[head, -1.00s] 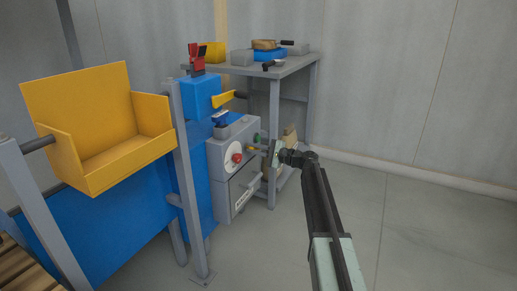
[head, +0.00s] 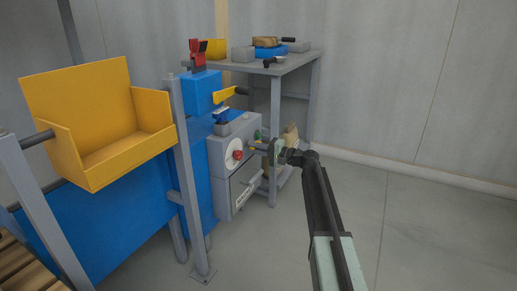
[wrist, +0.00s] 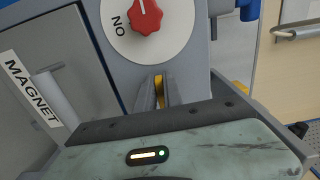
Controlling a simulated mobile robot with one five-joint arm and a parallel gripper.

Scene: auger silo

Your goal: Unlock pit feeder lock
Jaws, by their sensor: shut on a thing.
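A grey control box (head: 222,150) carries a red knob (head: 238,155) on a round white dial. In the wrist view the red knob (wrist: 145,16) is large, with "ON" lettering beside it. My gripper (head: 259,147) is at the right side of the box's front. In the wrist view my gripper (wrist: 159,98) is shut on a narrow yellow piece (wrist: 158,82) just below the dial. The fingers hide most of this piece, so I cannot tell its full shape or whether it is turned.
A door with a handle and a "MAGNET" label (wrist: 28,90) is left of my fingers. A yellow lever (head: 224,97) sticks out above the box. A grey table (head: 283,66) with several items stands behind. The floor (head: 430,230) at right is clear.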

